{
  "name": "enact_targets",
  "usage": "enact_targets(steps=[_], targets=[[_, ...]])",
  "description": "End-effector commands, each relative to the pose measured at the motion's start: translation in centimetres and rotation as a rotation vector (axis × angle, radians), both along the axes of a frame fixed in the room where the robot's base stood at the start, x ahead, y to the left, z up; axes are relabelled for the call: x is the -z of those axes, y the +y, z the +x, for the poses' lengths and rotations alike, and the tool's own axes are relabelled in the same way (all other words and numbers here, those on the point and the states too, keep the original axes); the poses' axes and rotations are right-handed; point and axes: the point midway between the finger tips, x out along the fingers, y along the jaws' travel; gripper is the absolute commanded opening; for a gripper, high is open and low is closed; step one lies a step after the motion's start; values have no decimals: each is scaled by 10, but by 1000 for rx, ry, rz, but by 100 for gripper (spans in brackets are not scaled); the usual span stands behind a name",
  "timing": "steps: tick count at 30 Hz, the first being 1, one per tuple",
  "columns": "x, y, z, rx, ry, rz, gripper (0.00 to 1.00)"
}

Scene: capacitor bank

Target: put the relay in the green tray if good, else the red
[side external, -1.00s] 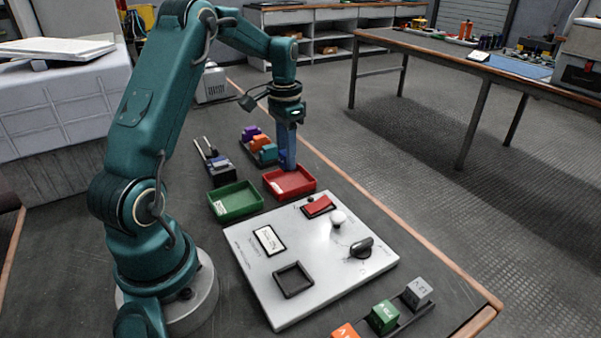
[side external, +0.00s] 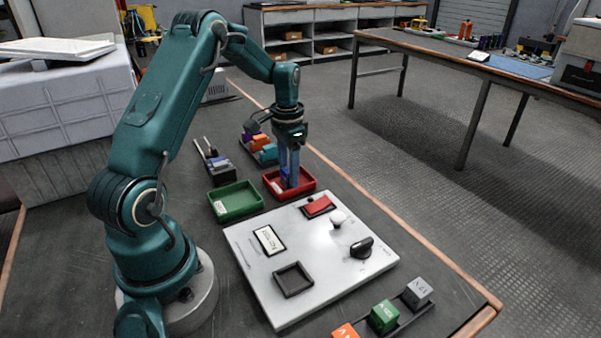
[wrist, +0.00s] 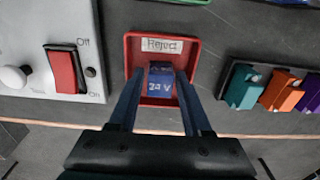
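A blue relay (wrist: 161,88) marked "24 V" sits between the fingers of my gripper (wrist: 161,80), which looks shut on it. Behind it in the wrist view is the red tray (wrist: 133,52), labelled "Reject". In the side view my gripper (side external: 290,181) points straight down, with its fingertips inside the red tray (side external: 308,184). The relay is hard to separate from the fingers there, and whether it touches the tray floor is unclear. The green tray (side external: 236,201) stands left of the red one and looks empty.
A white test panel (side external: 325,275) with a red rocker switch (side external: 318,207), white lamp (side external: 338,217), black knob (side external: 361,247) and square black socket (side external: 293,279) lies in front of the trays. Coloured relays (side external: 264,148) stand behind the red tray. A green cube (side external: 383,316) and others line the front.

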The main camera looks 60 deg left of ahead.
Motion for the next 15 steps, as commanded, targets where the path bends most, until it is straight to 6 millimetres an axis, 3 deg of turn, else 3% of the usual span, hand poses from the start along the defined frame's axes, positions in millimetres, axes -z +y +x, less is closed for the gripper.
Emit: enact_targets(steps=[8, 15], targets=[[-7, 0, 1, 0, -2, 2, 49], [-50, 1, 2, 0, -7, 4, 49]])
